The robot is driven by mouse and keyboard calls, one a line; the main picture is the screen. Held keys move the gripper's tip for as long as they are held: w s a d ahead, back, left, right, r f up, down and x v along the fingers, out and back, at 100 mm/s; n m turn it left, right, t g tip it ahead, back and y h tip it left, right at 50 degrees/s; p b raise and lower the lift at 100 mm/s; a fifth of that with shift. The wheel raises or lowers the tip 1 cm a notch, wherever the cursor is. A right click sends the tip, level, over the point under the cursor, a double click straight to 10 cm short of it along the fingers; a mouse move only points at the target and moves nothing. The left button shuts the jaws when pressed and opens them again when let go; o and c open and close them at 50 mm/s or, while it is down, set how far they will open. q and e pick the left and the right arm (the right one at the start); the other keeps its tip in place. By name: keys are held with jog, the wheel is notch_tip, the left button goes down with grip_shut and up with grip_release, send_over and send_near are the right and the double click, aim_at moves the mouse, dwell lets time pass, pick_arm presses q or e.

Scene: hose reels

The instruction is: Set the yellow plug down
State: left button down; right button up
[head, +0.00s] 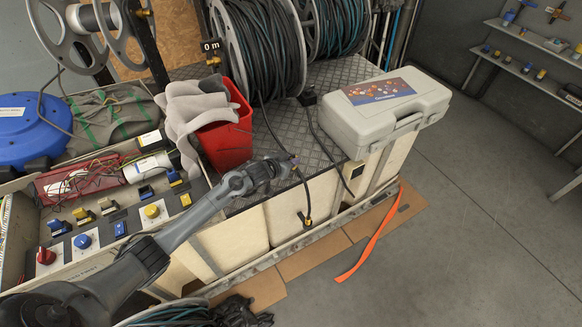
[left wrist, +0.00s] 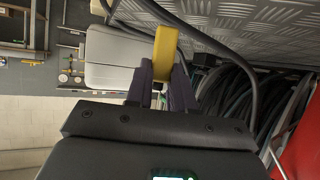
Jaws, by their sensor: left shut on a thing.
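My left gripper (head: 291,161) reaches in from the lower left of the head view, above the front edge of the metal-topped bench. Its purple fingers also show in the left wrist view (left wrist: 162,88), shut on the yellow plug (left wrist: 165,45). The plug sticks out beyond the fingertips, and its lower part is hidden between them. In the head view I cannot make the plug out clearly at the gripper. My right gripper is not in view.
A grey case (head: 385,112) stands on the bench right of the gripper. A red bin (head: 228,135) with grey cloth stands left of it. Hose reels (head: 262,45) stand behind. Dark cables cross the diamond-plate top (head: 305,133), and one hangs over the front edge.

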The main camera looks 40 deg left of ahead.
pick_arm(q)
jog(key=shift+f+b, duration=0.45)
jog(key=shift+f, duration=1.15)
jog(key=shift+f, duration=0.1)
jog(key=shift+f, duration=0.1)
jog(key=c, duration=1)
grip_release()
